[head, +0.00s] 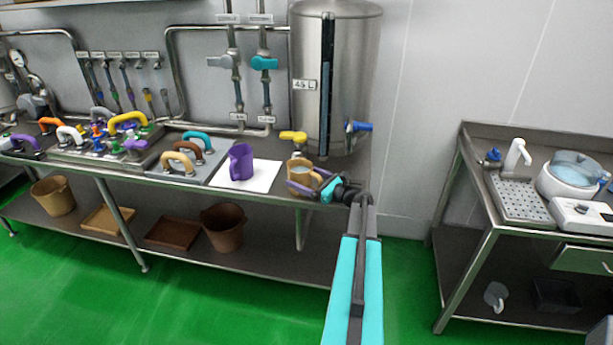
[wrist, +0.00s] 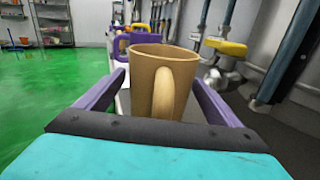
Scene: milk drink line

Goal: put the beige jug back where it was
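The beige jug (head: 302,171) stands upright at the right end of the long steel table, below the tank. In the wrist view the beige jug (wrist: 150,82) is straight ahead with its handle toward me. My gripper (head: 308,184) reaches in from the right, its purple fingers on either side of the jug. In the wrist view my gripper (wrist: 159,80) looks open, with narrow gaps between the fingers and the jug. The jug's base is hidden behind the gripper's body in that view.
A purple jug (head: 241,163) stands on a white mat (head: 262,176) just left of the beige one. The steel tank (head: 345,80), with yellow (head: 293,137) and blue (head: 358,126) tap handles, is close behind. Brown bins (head: 222,217) sit on the lower shelf. The green floor is clear.

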